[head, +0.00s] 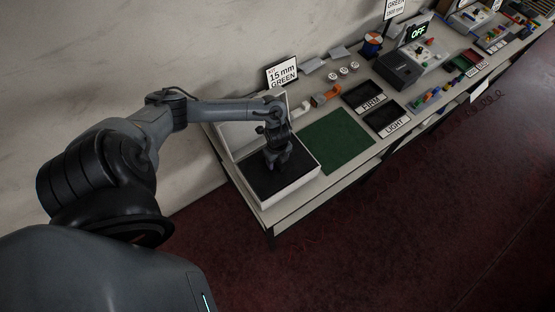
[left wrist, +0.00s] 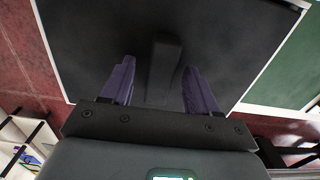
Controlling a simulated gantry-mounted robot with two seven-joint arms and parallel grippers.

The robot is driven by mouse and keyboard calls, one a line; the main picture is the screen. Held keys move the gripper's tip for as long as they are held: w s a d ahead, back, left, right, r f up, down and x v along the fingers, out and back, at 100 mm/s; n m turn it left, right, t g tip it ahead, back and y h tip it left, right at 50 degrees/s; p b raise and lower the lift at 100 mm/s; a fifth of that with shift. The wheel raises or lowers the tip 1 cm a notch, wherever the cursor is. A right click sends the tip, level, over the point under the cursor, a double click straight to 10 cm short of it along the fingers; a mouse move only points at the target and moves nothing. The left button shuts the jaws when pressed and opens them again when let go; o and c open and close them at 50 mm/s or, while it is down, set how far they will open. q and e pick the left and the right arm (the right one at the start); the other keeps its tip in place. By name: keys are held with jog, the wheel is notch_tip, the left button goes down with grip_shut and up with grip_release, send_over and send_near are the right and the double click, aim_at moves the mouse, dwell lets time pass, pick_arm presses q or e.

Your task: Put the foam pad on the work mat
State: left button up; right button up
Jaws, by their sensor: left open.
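A flat black pad (head: 290,177), which looks like the foam pad, lies in a shallow white box (head: 316,174) at the near left end of the table. In the left wrist view, a narrow dark raised block (left wrist: 164,58) stands out from the black surface (left wrist: 95,35). My left gripper (head: 277,166) points down over the box. Its two purple fingers (left wrist: 158,65) are apart, with the block between them; whether they touch it cannot be told. The green work mat (head: 335,140) lies bare just right of the box. My right gripper is not in view.
Behind the mat are a "15 mm GREEN" sign (head: 282,74), an orange piece (head: 327,95) and small white round items. Black trays marked FIRM (head: 367,100) and LIGHT (head: 392,124) stand right of the mat. A dark device (head: 400,70) is farther along. The wall runs behind.

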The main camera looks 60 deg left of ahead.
pick_arm(q)
jog(key=shift+c, duration=0.4)
grip_shut()
